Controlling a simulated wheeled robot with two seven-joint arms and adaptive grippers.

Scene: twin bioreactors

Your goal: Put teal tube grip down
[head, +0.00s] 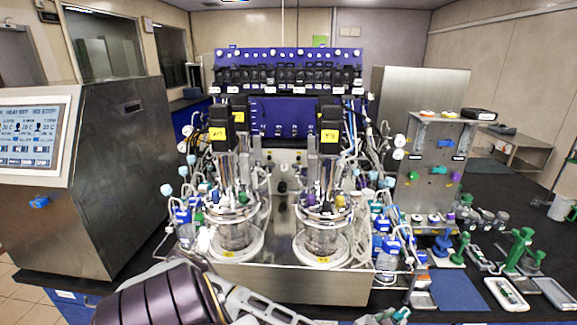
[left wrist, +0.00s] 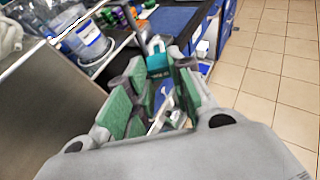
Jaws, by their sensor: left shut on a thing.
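The teal tube grip (left wrist: 158,63) shows in the left wrist view as a small teal block with a pale loop at its top. It sits between the fingertips of my left gripper (left wrist: 160,76), whose green-padded fingers are shut on it. The gripper holds it near the bench's front edge; whether it touches anything beneath is unclear. In the head view my left arm crosses the bottom edge, with the grey gripper body partly visible and the fingertips not clear. My right gripper is in neither view.
Twin glass bioreactors (head: 232,232) (head: 322,238) stand on a steel base (head: 290,283) amid tubing and bottles. To the right lie a blue mat (head: 456,290) and white trays (head: 505,293) with green-handled items. A steel cabinet with a screen (head: 110,180) stands left.

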